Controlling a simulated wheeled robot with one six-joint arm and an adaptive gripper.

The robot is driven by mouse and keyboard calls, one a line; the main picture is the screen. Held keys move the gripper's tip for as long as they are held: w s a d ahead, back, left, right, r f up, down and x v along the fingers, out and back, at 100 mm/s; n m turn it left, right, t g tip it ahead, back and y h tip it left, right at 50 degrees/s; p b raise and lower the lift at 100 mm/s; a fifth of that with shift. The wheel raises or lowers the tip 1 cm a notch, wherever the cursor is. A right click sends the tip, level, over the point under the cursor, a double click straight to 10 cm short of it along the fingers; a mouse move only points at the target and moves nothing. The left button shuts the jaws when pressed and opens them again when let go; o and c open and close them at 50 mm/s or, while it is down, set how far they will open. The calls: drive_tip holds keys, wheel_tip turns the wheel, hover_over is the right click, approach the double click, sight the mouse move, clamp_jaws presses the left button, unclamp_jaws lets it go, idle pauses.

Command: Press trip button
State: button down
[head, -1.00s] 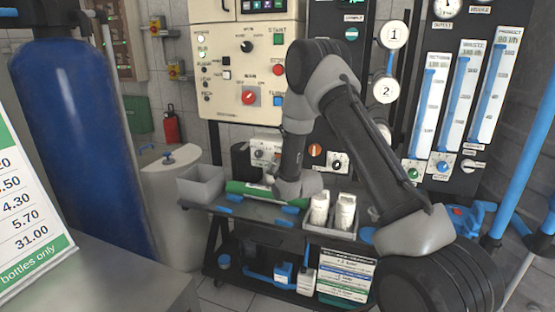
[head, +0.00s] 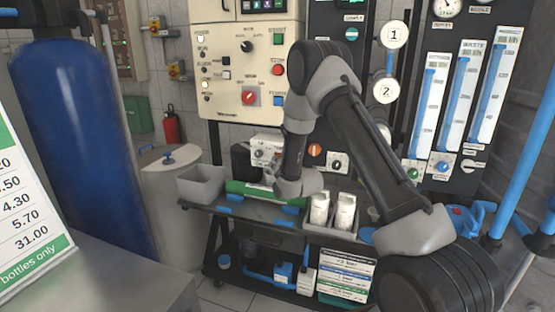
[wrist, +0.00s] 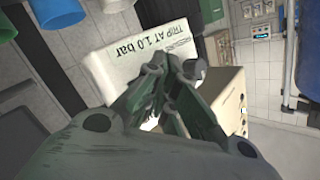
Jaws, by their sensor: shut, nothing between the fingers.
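The white box (wrist: 140,62) printed "TRIP AT 1.0 bar" lies just beyond my fingers in the wrist view, its lettering upside down. In the head view a white box (head: 264,143) with small dark details stands at the back of the trolley, partly behind my forearm. I cannot make out a separate trip button; my fingers cover part of the box. My gripper (wrist: 176,68) is shut and empty, its tips overlapping the box in the wrist view. I cannot tell whether they touch it. In the head view the fingers are hard to make out beside my wrist.
The beige control panel (head: 225,103) with coloured buttons and a red rotary switch is above the trolley. A grey bin (head: 202,184), a green object (head: 245,188) and white bottles (head: 345,212) are on the trolley (head: 262,214). Flow meters (head: 492,85) stand at right, a blue tank (head: 75,140) at left.

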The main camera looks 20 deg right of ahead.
drive_tip(key=shift+s, duration=0.1)
drive_tip(key=shift+s+a, duration=0.45)
drive_tip(key=shift+s, duration=0.2)
drive_tip(key=shift+a, duration=0.1)
drive_tip(key=shift+s+a, duration=0.7)
drive_tip(key=shift+s, duration=0.3)
drive_tip(key=shift+s+a, duration=0.7)
drive_tip(key=shift+s, duration=0.3)
drive_tip(key=shift+r, duration=0.1)
